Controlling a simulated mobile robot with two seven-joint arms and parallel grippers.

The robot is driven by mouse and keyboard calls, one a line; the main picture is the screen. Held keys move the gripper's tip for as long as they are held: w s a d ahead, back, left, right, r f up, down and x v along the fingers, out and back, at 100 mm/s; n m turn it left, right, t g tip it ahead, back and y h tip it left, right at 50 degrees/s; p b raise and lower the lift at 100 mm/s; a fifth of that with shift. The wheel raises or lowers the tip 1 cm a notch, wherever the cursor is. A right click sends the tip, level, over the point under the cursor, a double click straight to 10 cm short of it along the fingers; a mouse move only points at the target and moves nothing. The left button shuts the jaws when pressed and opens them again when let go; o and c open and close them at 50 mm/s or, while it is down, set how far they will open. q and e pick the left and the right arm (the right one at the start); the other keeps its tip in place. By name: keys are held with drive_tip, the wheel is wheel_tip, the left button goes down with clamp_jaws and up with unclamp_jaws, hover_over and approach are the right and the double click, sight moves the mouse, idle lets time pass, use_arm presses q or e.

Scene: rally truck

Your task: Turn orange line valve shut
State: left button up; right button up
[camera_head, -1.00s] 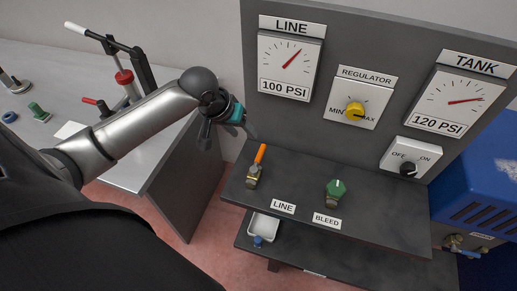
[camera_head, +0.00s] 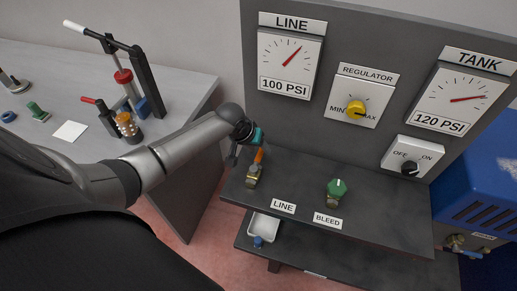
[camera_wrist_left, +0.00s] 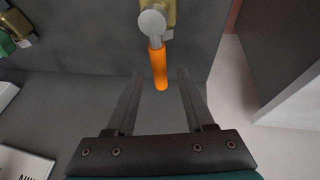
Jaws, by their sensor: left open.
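The orange line valve handle (camera_head: 259,156) stands on a brass valve body (camera_head: 253,174) on the upper shelf, above the LINE label (camera_head: 283,206). In the left wrist view the orange handle (camera_wrist_left: 158,68) points toward the gripper, its tip near the gap between the fingers. My left gripper (camera_wrist_left: 160,100) is open and empty, with one finger on each side of the handle's line. In the head view the left gripper (camera_head: 241,150) is beside and behind the handle, partly overlapping it. Whether a finger touches the handle cannot be told. My right gripper is not in view.
A green bleed knob (camera_head: 337,188) stands to the right on the same shelf (camera_head: 390,215). The dark gauge panel (camera_head: 335,50) rises behind. A workbench (camera_head: 180,110) with tools is at left. A blue tank unit (camera_head: 490,180) is at right.

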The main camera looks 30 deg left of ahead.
use_arm(q)
drive_tip(key=shift+w+f, duration=0.15)
drive_tip(key=shift+f, duration=0.15)
clamp_jaws()
idle(0.4)
idle(1.0)
